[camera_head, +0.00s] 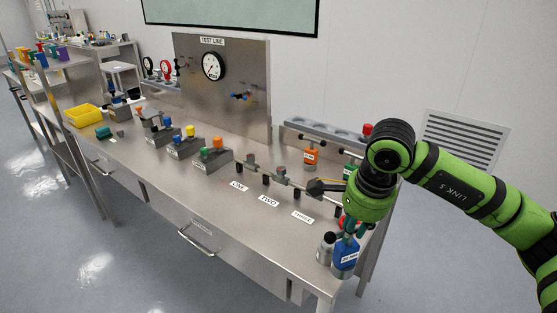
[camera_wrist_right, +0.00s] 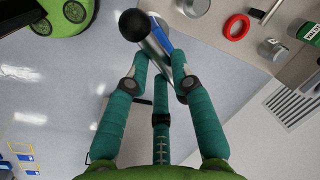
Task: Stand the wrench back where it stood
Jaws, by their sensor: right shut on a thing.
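My right gripper (camera_head: 347,230) is low over the near right corner of the bench (camera_head: 230,215). In the right wrist view its teal fingers (camera_wrist_right: 162,78) are closed around a silver shaft with a black ball end, which I take to be the wrench (camera_wrist_right: 150,42). A blue part lies along the shaft. In the head view a blue body with a white label (camera_head: 345,256) shows below the fingers, beside a silver cylinder with a dark top (camera_head: 327,246). I cannot tell whether these touch the bench. My left gripper is out of view.
A pipe run with valves (camera_head: 281,175) stands behind the labels ONE, TWO and THREE. An orange bottle (camera_head: 310,157) is near the back rack (camera_head: 318,132). The bench's front strip is mostly clear.

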